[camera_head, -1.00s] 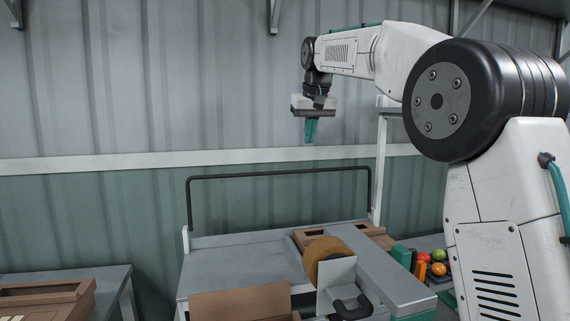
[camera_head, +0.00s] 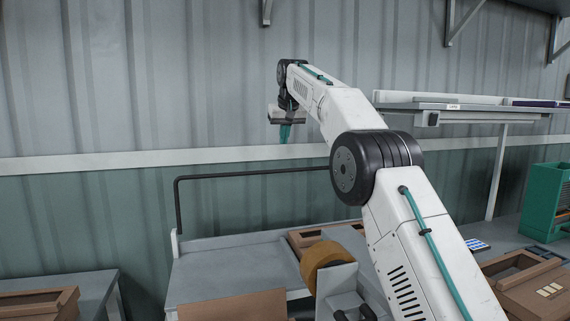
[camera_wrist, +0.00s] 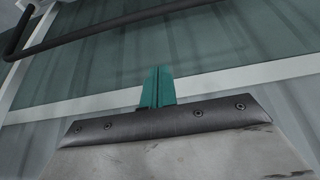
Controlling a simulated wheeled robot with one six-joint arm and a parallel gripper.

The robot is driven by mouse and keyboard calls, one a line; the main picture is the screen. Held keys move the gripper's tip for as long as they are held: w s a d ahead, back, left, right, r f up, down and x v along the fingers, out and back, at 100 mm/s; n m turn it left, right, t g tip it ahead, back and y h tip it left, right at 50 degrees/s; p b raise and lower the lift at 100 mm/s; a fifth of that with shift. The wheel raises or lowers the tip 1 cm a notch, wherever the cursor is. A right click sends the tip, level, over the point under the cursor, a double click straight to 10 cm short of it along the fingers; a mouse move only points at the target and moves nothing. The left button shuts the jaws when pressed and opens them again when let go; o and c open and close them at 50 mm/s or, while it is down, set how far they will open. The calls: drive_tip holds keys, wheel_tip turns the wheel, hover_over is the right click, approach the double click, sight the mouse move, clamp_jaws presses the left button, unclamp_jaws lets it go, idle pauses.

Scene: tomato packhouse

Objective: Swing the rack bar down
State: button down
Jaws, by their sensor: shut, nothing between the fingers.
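The rack bar (camera_head: 254,174) is a thin black U-shaped bar, raised upright at the back of a grey bench (camera_head: 225,268). Its left leg reaches down to a white post at the bench's left side; its right end is hidden behind my arm. My gripper (camera_head: 285,133) has teal fingers pointing down, shut and empty, above the bar's top rail and apart from it. In the wrist view my gripper (camera_wrist: 157,86) shows its fingers together, with the bar (camera_wrist: 110,25) crossing the upper left, apart from them.
Brown cartons (camera_head: 232,306) and an orange-brown tape roll (camera_head: 326,262) are on or by the bench. A side table with a brown crate (camera_head: 42,303) stands at left. A shelf (camera_head: 460,106) is at right, with a green unit (camera_head: 545,200) below. The wall behind is corrugated.

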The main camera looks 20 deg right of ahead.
wheel_tip(320, 180, down, 9)
idle(0.7)
drive_tip(key=shift+r, duration=0.1)
drive_tip(key=shift+s, duration=0.15)
drive_tip(key=s+f+t, duration=0.2)
drive_tip(key=s+t, duration=0.2)
drive_tip(key=s, duration=0.8)
drive_tip(key=s+f, duration=0.9)
drive_tip(key=f, duration=0.1)
drive_tip(key=shift+f, duration=0.2)
